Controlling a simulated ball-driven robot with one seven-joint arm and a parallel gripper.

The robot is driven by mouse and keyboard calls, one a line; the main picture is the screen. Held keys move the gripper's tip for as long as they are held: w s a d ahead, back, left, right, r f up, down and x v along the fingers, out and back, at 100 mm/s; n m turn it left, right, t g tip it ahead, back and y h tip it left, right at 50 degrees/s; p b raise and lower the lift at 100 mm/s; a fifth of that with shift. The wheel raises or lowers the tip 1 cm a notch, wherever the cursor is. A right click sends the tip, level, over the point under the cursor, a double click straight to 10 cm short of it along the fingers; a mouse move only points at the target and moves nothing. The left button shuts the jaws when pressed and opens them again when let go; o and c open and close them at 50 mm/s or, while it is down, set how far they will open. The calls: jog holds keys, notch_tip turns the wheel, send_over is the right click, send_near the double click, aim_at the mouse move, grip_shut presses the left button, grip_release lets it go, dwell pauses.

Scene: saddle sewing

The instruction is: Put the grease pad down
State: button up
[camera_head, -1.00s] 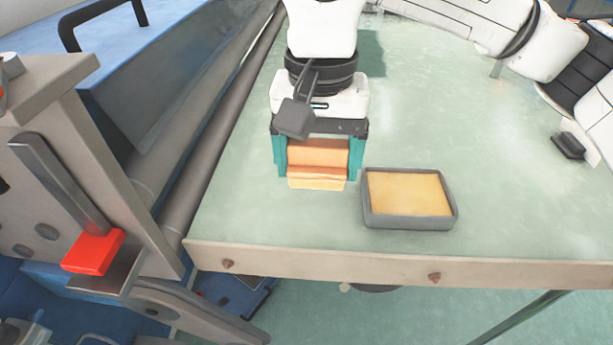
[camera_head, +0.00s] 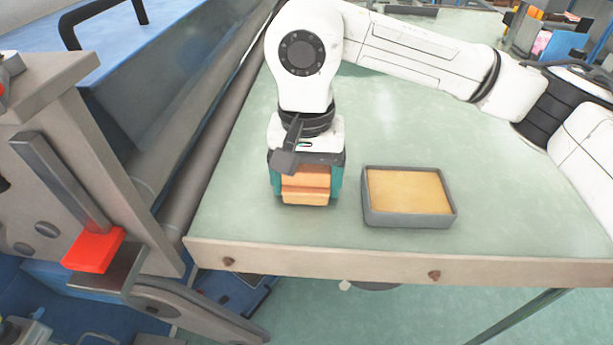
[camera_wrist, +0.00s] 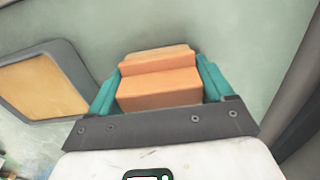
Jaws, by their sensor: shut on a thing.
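The grease pad is an orange block with a paler tan layer at its lower end (camera_head: 306,190). My gripper (camera_head: 306,188) has its teal fingers on either side of the pad and is shut on it, near the tabletop left of the grey tray. In the wrist view the pad (camera_wrist: 160,85) sits between the teal fingers. I cannot tell whether the pad's underside touches the table. The grey tray (camera_head: 410,222) with a flat yellow filling lies to the right of the pad, apart from it; it also shows at the left of the wrist view (camera_wrist: 72,58).
The pale green table (camera_head: 480,190) is clear around the tray and the pad. Its wooden front edge (camera_head: 330,265) lies close below them. A long grey roller (camera_head: 205,150) runs along the table's left side. A grey machine frame with a red block (camera_head: 93,250) stands at the left.

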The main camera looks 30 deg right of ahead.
aim_at(306, 167)
jog(key=shift+f, duration=0.15)
jog(key=o, duration=0.8)
notch_tip(306, 167, up, 12)
jog(key=shift+r, duration=0.2)
jog(key=shift+a, duration=0.1)
dwell(0.4)
